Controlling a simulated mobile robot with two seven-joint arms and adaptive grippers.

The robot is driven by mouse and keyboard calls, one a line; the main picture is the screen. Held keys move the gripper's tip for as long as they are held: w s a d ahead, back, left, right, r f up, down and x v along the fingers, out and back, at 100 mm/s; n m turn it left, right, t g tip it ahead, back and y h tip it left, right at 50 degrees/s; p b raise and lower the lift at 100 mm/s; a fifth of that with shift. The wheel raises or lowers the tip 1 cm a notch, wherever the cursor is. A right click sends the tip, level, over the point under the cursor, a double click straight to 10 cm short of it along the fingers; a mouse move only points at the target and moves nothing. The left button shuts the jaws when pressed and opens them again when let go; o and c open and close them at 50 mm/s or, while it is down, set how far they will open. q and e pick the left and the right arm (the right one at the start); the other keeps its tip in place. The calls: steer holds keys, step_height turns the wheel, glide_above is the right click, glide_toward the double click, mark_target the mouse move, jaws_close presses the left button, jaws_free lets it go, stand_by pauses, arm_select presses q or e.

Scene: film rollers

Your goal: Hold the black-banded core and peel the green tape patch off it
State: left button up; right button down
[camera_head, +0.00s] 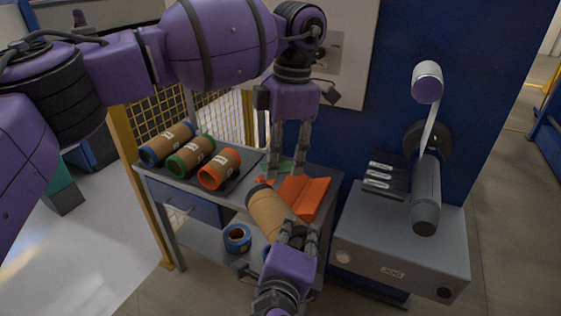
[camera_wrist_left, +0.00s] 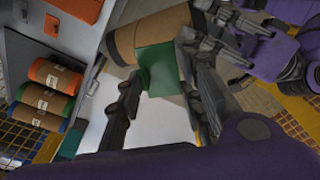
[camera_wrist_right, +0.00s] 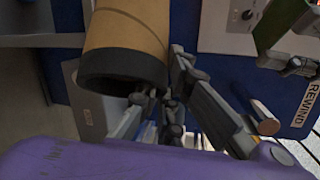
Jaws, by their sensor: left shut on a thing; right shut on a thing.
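The black-banded core (camera_head: 267,212) is a brown tube held tilted in front of the cart. Its black band (camera_wrist_right: 122,70) shows in the right wrist view. My right gripper (camera_head: 296,236) is shut on the core's lower part; its fingers also show in the right wrist view (camera_wrist_right: 164,108). My left gripper (camera_head: 285,168) is above and beyond the core, pointing down. In the right wrist view the patch (camera_wrist_right: 290,66) appears apart from the core.
Blue (camera_head: 166,144), green (camera_head: 190,156) and orange-ended (camera_head: 219,169) rolls lie on the cart at left. A blue roll (camera_head: 237,238) stands on the lower shelf. A grey rewind machine (camera_head: 400,240) stands at right.

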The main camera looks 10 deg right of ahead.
mark_target(280, 166)
arm_select(q)
steer(key=shift+r, duration=2.2)
steer(key=shift+c, duration=0.2)
arm_select(e)
steer(key=shift+r, duration=0.1)
